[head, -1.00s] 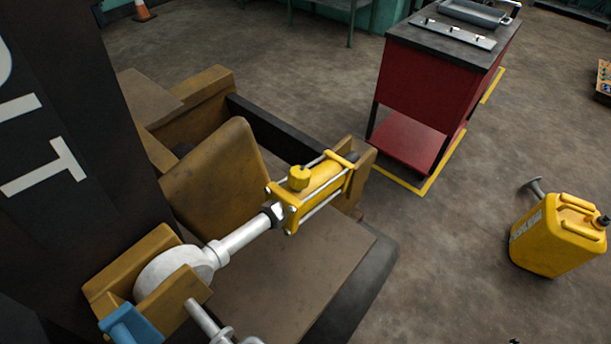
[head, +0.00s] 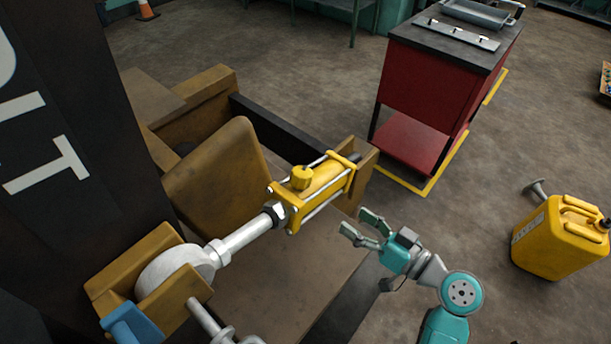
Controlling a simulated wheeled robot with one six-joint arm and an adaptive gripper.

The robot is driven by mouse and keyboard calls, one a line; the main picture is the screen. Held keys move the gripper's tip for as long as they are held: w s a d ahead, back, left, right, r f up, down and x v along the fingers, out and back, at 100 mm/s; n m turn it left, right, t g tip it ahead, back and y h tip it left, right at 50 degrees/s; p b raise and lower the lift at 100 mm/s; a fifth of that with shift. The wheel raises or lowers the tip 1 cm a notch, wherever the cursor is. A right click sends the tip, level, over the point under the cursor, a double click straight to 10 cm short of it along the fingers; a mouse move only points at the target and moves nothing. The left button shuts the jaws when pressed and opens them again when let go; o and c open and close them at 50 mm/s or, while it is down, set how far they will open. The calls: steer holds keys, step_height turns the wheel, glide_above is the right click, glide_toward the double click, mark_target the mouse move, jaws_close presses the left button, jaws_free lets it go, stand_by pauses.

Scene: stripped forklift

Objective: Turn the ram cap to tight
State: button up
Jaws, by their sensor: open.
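The ram (head: 322,184) is a yellow cylinder with silver tie rods and a bright rod, mounted on the brown forklift frame. Its yellow cap (head: 302,176) stands on top of the cylinder near the rod end. My gripper (head: 358,224) is teal and grey, at the right of the ram and apart from it. Its two fingers point left toward the ram, spread open, with nothing between them. The cap is in clear view; how tight it sits cannot be told.
A red tool cart (head: 428,95) stands behind, at the upper right. A yellow jerrycan (head: 557,238) is on the floor at the far right. A dark mast (head: 75,120) rises at the left. A blue part (head: 133,325) is at the lower left.

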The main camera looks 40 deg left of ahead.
mark_target(310, 182)
step_height(310, 182, up, 8)
steer(key=a+n+g, duration=0.3)
steer(key=n+g, duration=0.2)
steer(key=shift+y, duration=0.3)
steer(key=a, duration=0.3)
steer(key=s+a, duration=0.1)
steer(key=a, duration=0.2)
steer(key=s+a, duration=0.1)
steer(key=a, duration=0.3)
steer(key=shift+a+f, duration=0.1)
steer(key=shift+f, duration=0.1)
steer(key=c, duration=1.2)
steer(key=shift+o, duration=0.2)
steer(key=shift+t, duration=0.3)
